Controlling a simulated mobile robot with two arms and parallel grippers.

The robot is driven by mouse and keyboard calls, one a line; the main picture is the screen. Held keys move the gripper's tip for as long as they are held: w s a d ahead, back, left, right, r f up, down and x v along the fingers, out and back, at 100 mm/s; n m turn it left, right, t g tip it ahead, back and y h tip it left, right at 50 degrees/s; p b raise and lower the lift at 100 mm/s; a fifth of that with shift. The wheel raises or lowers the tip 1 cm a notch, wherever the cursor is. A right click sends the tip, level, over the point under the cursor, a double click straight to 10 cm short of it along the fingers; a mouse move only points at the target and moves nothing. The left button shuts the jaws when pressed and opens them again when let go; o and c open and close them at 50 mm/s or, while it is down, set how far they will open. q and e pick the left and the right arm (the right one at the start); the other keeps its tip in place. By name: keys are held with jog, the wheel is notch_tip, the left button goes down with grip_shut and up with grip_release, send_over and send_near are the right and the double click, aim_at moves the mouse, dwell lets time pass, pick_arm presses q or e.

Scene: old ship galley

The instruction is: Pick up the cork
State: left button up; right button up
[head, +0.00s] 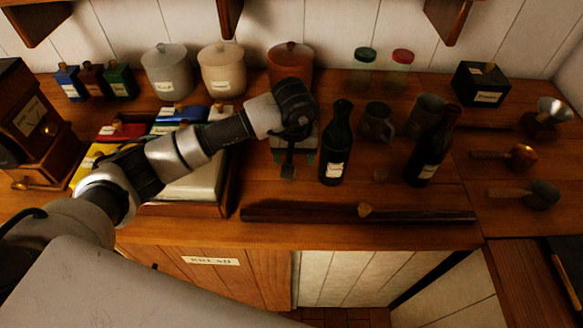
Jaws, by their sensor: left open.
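A small tan piece (365,210) that looks like the cork rests at the dark bar along the counter's front edge. It is too small to tell its shape surely. A small dull brown object (379,175) stands on the counter between the two dark bottles; I cannot tell what it is. My left gripper (292,160) is open and points down over the counter, left of the nearer bottle. It is left of and farther back than the tan piece, apart from it. What lies directly under the gripper is partly hidden. My right gripper is not in view.
Dark bottles (337,145) and (430,150) stand right of my left gripper, with mugs (377,123) behind. The dark bar (430,216) runs along the front edge. Canisters (222,70) line the wall. A tray with tins lies under my arm. Scoops (540,194) lie far right.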

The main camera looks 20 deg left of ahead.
pick_arm(q)
jog(key=shift+f, duration=0.4)
jog(key=shift+w+f, duration=0.1)
jog(key=shift+f, duration=0.15)
jog(key=f, duration=0.1)
jog(key=f+p, duration=0.2)
jog(key=f, duration=0.1)
jog(key=shift+a+f, duration=0.1)
jog(key=shift+a, duration=0.25)
jog(key=shift+f+p, duration=0.3)
jog(key=shift+f, duration=0.15)
jog(key=shift+w, duration=0.1)
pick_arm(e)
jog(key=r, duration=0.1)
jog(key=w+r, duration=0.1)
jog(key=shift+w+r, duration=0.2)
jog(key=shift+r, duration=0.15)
pick_arm(q)
jog(key=c, duration=1)
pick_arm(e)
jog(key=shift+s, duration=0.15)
